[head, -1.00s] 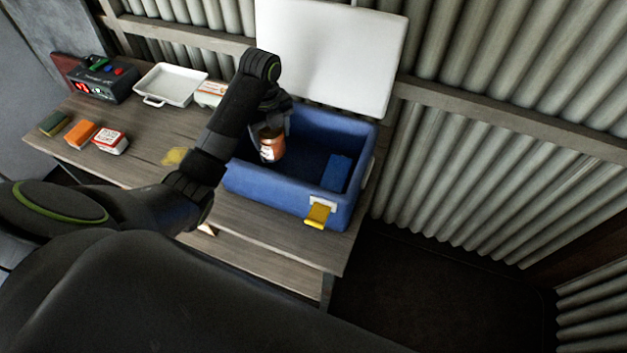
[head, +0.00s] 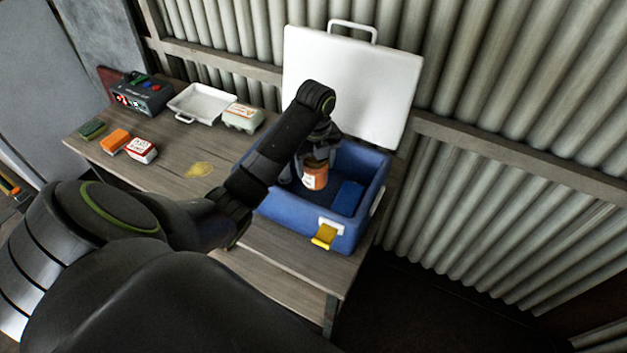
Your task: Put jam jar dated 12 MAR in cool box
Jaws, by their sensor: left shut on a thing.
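The jam jar (head: 315,177) is orange-brown with a pale label; the date on it is too small to read. My left gripper (head: 314,158) is shut on the jar near its top, and the jar is upright inside the walls of the blue cool box (head: 292,212). I cannot tell whether the jar touches the box floor. The cool box is open, with its white lid (head: 350,85) raised at the back and a yellow latch (head: 325,236) hanging at the front. A blue block (head: 347,197) lies in the box, right of the jar. My right gripper is out of view.
On the wooden table (head: 180,155) stand a dark device with a red display (head: 141,94), a white tray (head: 201,103), an egg-carton-like box (head: 243,117), a red-and-white box (head: 141,151), an orange block (head: 115,140) and a green sponge (head: 92,130). A yellow patch (head: 199,169) lies mid-table.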

